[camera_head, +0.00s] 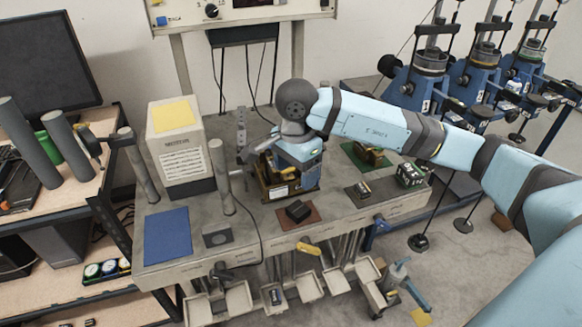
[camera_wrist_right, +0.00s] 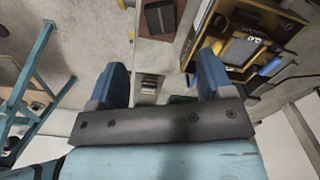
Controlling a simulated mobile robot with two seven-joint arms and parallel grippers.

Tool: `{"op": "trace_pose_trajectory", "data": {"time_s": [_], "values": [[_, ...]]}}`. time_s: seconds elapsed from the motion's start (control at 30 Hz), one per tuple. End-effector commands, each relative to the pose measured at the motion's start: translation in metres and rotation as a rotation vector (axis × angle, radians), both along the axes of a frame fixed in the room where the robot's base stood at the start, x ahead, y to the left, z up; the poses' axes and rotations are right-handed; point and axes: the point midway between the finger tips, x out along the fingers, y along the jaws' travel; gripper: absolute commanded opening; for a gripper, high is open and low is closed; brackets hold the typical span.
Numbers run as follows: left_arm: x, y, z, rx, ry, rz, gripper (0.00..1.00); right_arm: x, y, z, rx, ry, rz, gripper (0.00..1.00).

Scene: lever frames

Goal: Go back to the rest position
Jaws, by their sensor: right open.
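My right arm comes in from the right in the head view, over the grey workbench (camera_head: 260,235). Its dark round joint is above the middle of the bench, and the wrist points down there. My right gripper shows in the right wrist view (camera_wrist_right: 160,77) with its two blue fingers wide apart. Nothing is held between them; the bench and small items show below, beyond the fingertips. In the head view its fingertips are hard to make out. My left gripper is in neither view.
A wooden box (camera_wrist_right: 276,25) with tools is beside the right gripper. On the bench are a white-fronted box (camera_head: 180,150), a blue mat (camera_head: 167,238) and a dark block on a brown mat (camera_head: 313,217). Blue machines (camera_head: 478,70) stand at the back right. A monitor (camera_head: 45,60) is at left.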

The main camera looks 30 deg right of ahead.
Motion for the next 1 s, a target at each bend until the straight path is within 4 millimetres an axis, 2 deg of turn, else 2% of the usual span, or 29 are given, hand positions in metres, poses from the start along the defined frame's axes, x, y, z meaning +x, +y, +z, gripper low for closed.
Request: {"op": "trace_pose_trajectory", "data": {"time_s": [0.23,0.33,0.37,0.43,0.5,0.57,0.6,0.7,0.8,0.9,1.0], "values": [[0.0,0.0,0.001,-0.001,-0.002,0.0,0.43,0.0,0.001,-0.001,0.004,0.002,0.0,0.74],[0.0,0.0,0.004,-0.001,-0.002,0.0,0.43,-0.005,0.015,-0.007,0.069,0.025,-0.001,0.74],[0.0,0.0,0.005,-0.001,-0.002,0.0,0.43,-0.009,0.024,-0.011,0.11,0.041,-0.003,0.74],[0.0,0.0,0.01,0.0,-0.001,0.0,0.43,-0.021,0.055,-0.021,0.255,0.096,-0.017,0.74],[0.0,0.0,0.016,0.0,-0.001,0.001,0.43,-0.039,0.096,-0.028,0.463,0.188,-0.062,0.74],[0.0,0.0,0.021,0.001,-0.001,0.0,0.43,-0.057,0.133,-0.026,0.667,0.289,-0.13,0.74],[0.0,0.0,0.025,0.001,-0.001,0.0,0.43,-0.067,0.156,-0.022,0.801,0.363,-0.193,0.74],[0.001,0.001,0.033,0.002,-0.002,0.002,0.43,-0.083,0.197,-0.003,1.118,0.564,-0.394,0.74],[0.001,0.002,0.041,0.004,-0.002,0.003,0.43,-0.085,0.219,0.017,1.399,0.79,-0.655,0.74],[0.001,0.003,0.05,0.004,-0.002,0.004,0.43,-0.075,0.22,0.028,1.637,1.029,-0.975,0.74],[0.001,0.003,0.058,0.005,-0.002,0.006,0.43,-0.061,0.204,0.018,1.817,1.278,-1.354,0.74]]}}
